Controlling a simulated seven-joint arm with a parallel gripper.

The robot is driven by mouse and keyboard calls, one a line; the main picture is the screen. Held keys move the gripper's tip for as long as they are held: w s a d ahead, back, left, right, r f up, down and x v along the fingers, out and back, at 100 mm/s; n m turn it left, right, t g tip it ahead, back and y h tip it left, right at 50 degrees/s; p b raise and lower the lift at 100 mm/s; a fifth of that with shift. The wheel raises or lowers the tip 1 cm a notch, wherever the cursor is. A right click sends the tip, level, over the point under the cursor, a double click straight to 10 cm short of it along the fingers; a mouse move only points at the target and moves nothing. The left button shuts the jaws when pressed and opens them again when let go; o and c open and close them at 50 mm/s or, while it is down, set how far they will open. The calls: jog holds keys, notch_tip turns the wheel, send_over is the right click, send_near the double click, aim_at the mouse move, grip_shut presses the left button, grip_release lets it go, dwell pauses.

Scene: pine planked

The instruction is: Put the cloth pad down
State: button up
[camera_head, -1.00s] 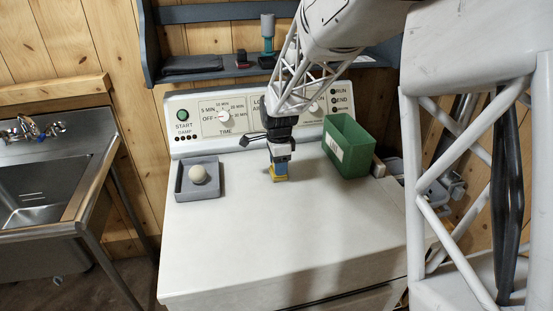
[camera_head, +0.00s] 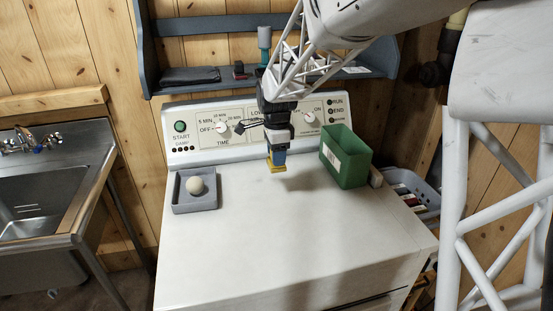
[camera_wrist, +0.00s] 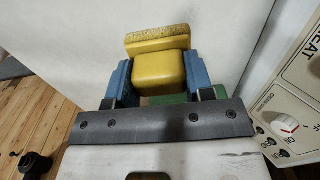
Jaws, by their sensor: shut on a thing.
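The cloth pad (camera_head: 277,169) is a yellow block with a wider, speckled strip along its far edge, seen clearly in the wrist view (camera_wrist: 161,62). My gripper (camera_head: 277,157) is shut on it, with a blue finger on each side. The pad hangs below the fingers over the back middle of the white machine top (camera_head: 270,230). A shadow lies to its right, and the pad seems to be a little above the surface. Its underside is hidden.
A grey tray (camera_head: 181,207) with a pale ball (camera_head: 195,185) stands at the left. A green open bin (camera_head: 346,158) stands at the right. The control panel (camera_head: 205,128) rises behind, under a blue-grey shelf (camera_head: 215,87). The front of the top is clear.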

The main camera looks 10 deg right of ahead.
dwell(0.6)
jog(key=s+a+f, duration=0.1)
jog(key=s+a, duration=0.6)
jog(key=s, duration=0.5)
jog(key=s+a+f, duration=0.2)
jog(key=s+a, duration=0.4)
jog(key=s, duration=0.7)
jog(key=shift+a, duration=0.4)
jog(key=w+a, duration=0.1)
jog(key=w, duration=0.4)
jog(key=w+a+f, duration=0.1)
jog(key=w+a, duration=0.1)
jog(key=w, duration=0.3)
jog(key=w+a, duration=0.2)
jog(key=w, duration=0.3)
jog(key=shift+f, duration=0.2)
jog(key=shift+f, duration=0.1)
jog(key=shift+f, duration=1.65)
jog(key=shift+f, duration=0.15)
